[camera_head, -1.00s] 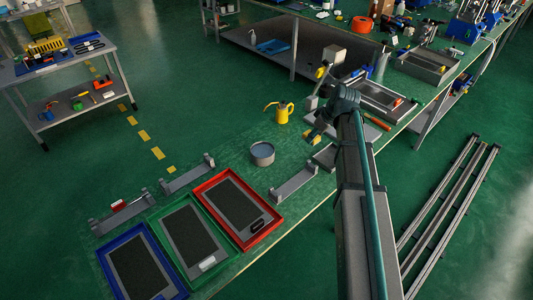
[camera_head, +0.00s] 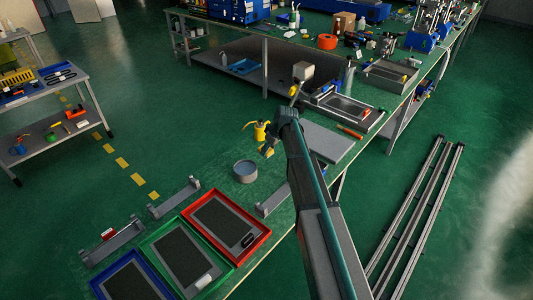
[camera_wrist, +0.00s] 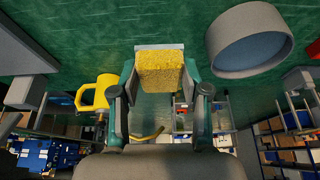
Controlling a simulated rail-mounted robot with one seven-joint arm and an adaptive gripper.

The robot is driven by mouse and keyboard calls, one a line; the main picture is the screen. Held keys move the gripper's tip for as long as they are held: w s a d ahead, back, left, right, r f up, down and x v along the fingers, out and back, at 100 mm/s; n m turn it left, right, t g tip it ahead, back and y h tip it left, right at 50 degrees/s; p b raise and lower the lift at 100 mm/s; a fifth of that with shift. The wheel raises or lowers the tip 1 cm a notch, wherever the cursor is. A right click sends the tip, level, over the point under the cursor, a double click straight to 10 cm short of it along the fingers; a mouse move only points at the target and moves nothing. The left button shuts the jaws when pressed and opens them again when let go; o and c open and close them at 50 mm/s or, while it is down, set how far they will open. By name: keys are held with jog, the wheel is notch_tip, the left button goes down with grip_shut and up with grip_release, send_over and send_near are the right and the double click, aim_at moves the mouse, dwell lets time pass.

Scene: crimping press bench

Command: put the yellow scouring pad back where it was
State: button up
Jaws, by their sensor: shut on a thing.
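The yellow scouring pad (camera_wrist: 160,70) is held between the two fingers of my gripper (camera_wrist: 160,78) in the wrist view. The gripper is shut on it, and the pad's rough yellow face shows. In the head view my gripper (camera_head: 268,150) hangs over the green bench, close to the yellow oil can and the grey round tub. My arm hides part of the bench behind and below it. I cannot tell the pad's height above the bench.
The yellow can (camera_head: 260,131) and grey tub (camera_head: 245,171) stand beside the gripper. Red (camera_head: 262,232), green (camera_head: 226,264) and blue (camera_head: 99,285) trays line the near bench. A flat grey plate (camera_head: 328,139) lies to the right. Metal brackets (camera_head: 175,197) stand at left.

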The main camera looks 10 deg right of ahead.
aim_at(264, 159)
jog(key=shift+w+a+f+p, duration=0.1)
jog(key=shift+w+f+p, duration=0.2)
jog(key=shift+w+f, duration=0.7)
notch_tip(264, 159, down, 3)
jog(key=shift+w+r+p, duration=0.15)
jog(key=shift+p, duration=0.7)
jog(key=shift+f, duration=0.55)
jog(key=shift+f, duration=0.1)
jog(key=shift+f, duration=0.1)
jog(key=o, duration=1)
